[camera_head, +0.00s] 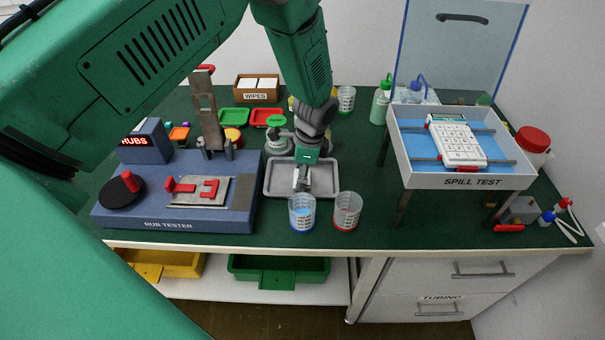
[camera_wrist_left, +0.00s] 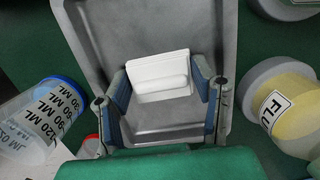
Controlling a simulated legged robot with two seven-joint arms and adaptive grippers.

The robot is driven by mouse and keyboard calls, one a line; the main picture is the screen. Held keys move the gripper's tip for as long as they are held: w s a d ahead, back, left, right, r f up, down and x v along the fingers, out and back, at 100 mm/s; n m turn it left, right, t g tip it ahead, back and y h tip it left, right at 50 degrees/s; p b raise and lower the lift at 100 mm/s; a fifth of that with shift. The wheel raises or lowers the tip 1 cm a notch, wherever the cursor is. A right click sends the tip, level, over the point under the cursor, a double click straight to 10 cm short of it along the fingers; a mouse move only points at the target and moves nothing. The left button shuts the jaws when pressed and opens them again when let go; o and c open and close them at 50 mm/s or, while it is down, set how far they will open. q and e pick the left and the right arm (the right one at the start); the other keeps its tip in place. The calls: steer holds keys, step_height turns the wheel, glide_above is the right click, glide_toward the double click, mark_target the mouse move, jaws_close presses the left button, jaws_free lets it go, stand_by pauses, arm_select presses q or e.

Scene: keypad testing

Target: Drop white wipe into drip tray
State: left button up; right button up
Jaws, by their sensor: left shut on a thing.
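The grey drip tray (camera_head: 329,180) lies on the green bench top at the middle, behind two graduated cups. My left gripper (camera_head: 302,183) points down over the tray. In the wrist view, my left gripper (camera_wrist_left: 162,92) has a blue-padded finger on each side of the white wipe (camera_wrist_left: 161,76) and is shut on it. The wipe is a small folded white block, with the tray (camera_wrist_left: 147,28) directly behind it. I cannot tell how far the wipe is above the tray floor. In the head view the gripper mostly hides the wipe. My right gripper is not in view.
A blue cup (camera_head: 302,212) and a red cup (camera_head: 346,211) stand close in front of the tray. The rub tester (camera_head: 170,226) is at left, the spill test stand (camera_head: 470,182) at right. The wipes box (camera_head: 257,96) is at the back.

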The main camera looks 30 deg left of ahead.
mark_target(309, 177)
arm_select(q)
steer(key=shift+a, duration=0.3)
steer(key=o, duration=1.2)
steer(key=shift+c, duration=0.2)
steer(key=shift+d+r, duration=0.1)
steer(key=shift+d, duration=0.2)
steer(key=shift+d+r, duration=0.2)
steer(key=shift+r, duration=0.1)
step_height(309, 177, up, 11)
steer(key=d, duration=0.1)
steer(key=shift+w+d+r+p, duration=0.15)
steer(key=shift+w+d+p, duration=0.15)
steer(key=shift+w, duration=0.15)
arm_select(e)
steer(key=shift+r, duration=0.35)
arm_select(q)
steer(key=shift+a, duration=0.25)
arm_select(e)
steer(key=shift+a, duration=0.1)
